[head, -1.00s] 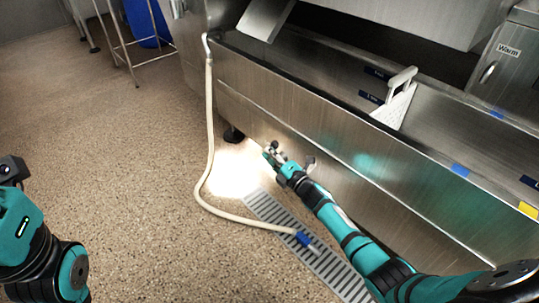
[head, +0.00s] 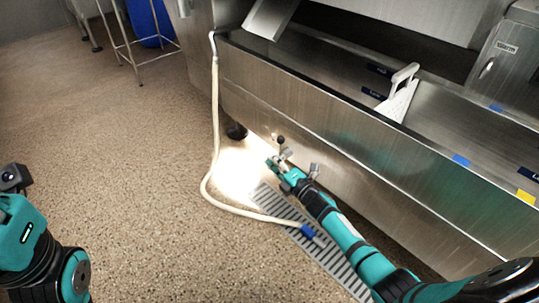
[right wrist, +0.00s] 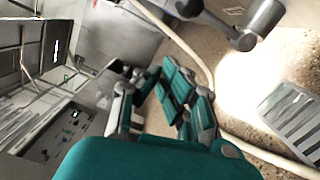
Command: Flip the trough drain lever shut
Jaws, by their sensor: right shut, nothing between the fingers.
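The drain lever (head: 281,140), a short stem with a dark round knob, stands up at the lower front wall of the steel trough (head: 330,130). My right gripper (head: 271,162) is shut and empty, just below and left of the lever in the head view. Whether they touch cannot be told. The right wrist view shows the fingers (right wrist: 178,95) and, beyond them at the top, a grey rod and cylinder (right wrist: 258,22) that look like the lever and its valve. My left arm shows at the left edge of the head view, but its gripper is out of the picture.
A cream hose (head: 216,120) hangs from the trough's left end and curls over the floor to a blue fitting (head: 308,231) on the floor grate (head: 335,262). A trough foot (head: 236,131) stands left of the lever.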

